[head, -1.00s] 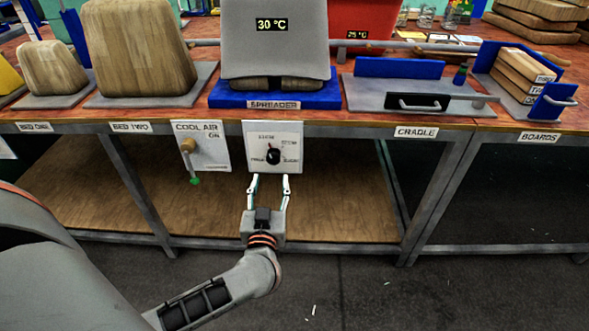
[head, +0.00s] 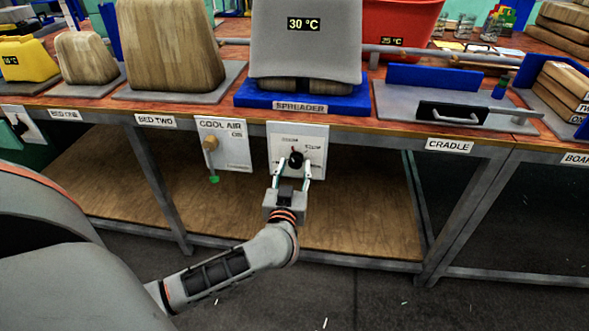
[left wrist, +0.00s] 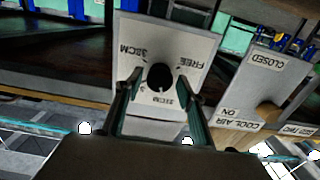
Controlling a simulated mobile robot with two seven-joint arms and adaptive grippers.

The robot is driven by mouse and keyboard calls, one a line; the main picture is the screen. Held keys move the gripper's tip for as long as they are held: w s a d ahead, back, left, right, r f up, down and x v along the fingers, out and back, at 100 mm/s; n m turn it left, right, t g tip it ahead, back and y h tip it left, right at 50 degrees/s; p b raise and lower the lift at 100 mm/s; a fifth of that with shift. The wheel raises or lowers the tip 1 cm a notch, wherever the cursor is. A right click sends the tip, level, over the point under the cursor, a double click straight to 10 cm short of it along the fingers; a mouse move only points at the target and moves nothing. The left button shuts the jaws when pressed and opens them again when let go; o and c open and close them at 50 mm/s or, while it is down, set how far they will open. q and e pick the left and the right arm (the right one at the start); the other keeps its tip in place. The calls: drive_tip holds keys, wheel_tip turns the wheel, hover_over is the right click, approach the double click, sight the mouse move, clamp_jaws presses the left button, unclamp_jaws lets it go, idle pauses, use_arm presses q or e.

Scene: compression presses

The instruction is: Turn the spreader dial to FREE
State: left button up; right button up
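The spreader dial (head: 296,159) is a black round knob on a white plate (head: 317,141) on the table's front, below the SPREADER label (head: 300,107). In the left wrist view the knob (left wrist: 160,77) appears upside down on its plate, with FREE printed at the upper right and other marks in CM around it. I cannot tell which mark it points to. My left gripper (head: 293,180) is open just in front of the plate. In the wrist view its fingers (left wrist: 160,88) stand on either side of the knob, with gaps visible. My right gripper is out of view.
The COOL AIR plate (head: 236,154) with its brass-coloured lever (head: 210,144) is just left of the dial. Above stand the grey spreader block (head: 306,55) on a blue base and the cradle (head: 387,101). The wooden lower shelf (head: 350,220) is bare.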

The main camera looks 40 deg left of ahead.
use_arm(q)
drive_tip(key=c, duration=0.7)
drive_tip(key=shift+o, duration=0.2)
